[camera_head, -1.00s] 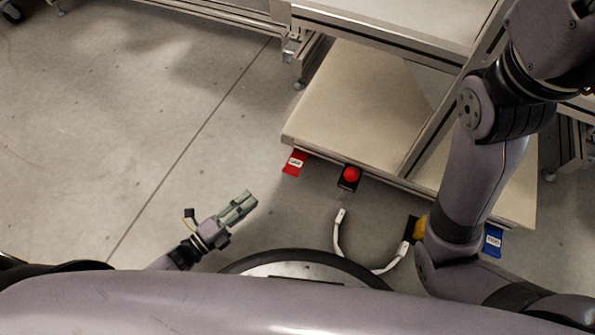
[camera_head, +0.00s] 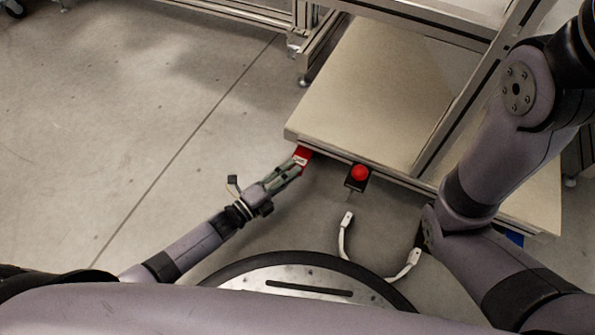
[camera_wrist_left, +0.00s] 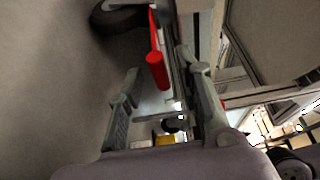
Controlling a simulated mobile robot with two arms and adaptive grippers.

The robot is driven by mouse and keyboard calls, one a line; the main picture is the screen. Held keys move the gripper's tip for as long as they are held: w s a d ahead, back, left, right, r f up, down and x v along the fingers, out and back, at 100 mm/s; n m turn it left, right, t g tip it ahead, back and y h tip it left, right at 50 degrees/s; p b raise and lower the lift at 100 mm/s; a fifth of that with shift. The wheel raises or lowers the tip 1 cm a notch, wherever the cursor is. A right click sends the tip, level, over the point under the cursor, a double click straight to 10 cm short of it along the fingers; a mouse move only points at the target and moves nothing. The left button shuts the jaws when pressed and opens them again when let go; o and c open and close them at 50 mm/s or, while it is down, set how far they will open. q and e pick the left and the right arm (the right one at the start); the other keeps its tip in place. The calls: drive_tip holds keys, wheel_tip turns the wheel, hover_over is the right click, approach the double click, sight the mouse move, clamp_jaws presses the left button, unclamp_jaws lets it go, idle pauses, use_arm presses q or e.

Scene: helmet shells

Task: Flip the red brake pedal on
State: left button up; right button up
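The red brake pedal (camera_head: 302,154) sticks out from under the front left corner of the cart's lower shelf, with a small white label on it. My left gripper (camera_head: 295,170) has its fingertips right at the pedal and partly overlaps it in the head view. In the left wrist view, the gripper (camera_wrist_left: 163,82) is open, with its two fingers apart. A red rod-like part (camera_wrist_left: 156,68), apparently the pedal, shows between and beyond the fingers; contact cannot be told. My right gripper is out of view.
The cart's beige lower shelf (camera_head: 365,95) lies above. A blue pedal (camera_head: 514,239) shows partly behind my right arm.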

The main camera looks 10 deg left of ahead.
sight(301, 158)
use_arm(q)
drive_tip(key=shift+b+x, duration=0.45)
drive_tip(key=shift+x, duration=1.05)
clamp_jaws()
